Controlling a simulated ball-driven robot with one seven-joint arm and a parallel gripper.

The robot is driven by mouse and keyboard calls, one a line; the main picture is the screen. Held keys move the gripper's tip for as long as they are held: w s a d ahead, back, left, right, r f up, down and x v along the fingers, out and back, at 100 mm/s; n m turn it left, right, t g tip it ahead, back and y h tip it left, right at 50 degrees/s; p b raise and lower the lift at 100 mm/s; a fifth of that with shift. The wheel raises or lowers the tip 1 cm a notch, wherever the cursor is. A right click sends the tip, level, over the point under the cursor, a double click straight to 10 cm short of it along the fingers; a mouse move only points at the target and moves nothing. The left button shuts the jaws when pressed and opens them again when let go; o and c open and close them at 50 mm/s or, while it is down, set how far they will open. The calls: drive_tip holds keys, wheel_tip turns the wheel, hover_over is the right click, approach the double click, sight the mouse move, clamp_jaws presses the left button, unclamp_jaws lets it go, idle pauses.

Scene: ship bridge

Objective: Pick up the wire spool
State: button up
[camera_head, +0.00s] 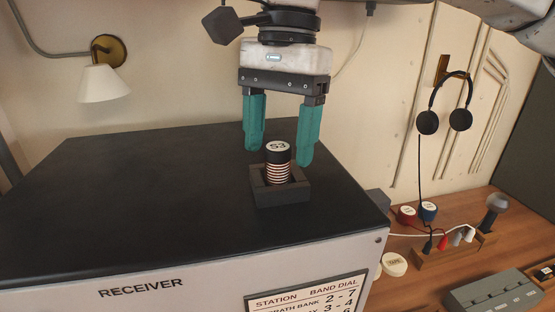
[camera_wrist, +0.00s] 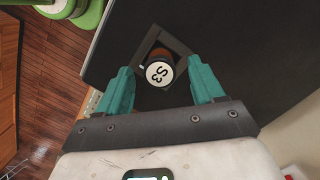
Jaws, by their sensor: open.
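The wire spool (camera_head: 278,163) stands upright in a small dark square holder (camera_head: 281,194) on top of the receiver cabinet. It has a black top flange with a white "S3" label and copper-coloured wire below. My gripper (camera_head: 278,153) is open, its teal fingers pointing down on either side of the spool's upper part. In the wrist view, the spool (camera_wrist: 159,73) shows its S3 label beyond and between the open fingertips (camera_wrist: 163,82). The holder (camera_wrist: 176,40) surrounds it. I cannot tell whether either finger touches the spool.
The black receiver top (camera_head: 130,190) is otherwise clear. A wall lamp (camera_head: 103,82) hangs at the left. Headphones (camera_head: 445,105) hang on the right wall. A wooden desk at the lower right holds red and blue spools (camera_head: 428,212), a cable rack (camera_head: 440,255) and a grey box (camera_head: 492,295).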

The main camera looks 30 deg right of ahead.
drive_tip(key=shift+s+a+f, duration=0.1)
drive_tip(key=shift+a+f, duration=0.05)
drive_tip(key=shift+f, duration=0.7)
drive_tip(key=c, duration=1.1)
drive_tip(key=shift+r, duration=0.1)
drive_tip(key=shift+c, duration=0.2)
drive_tip(key=shift+r, duration=0.55)
drive_tip(key=s+r+b, duration=0.3)
drive_tip(key=s+r, duration=0.8)
drive_tip(key=s, duration=0.3)
drive_tip(key=shift+r, duration=0.35)
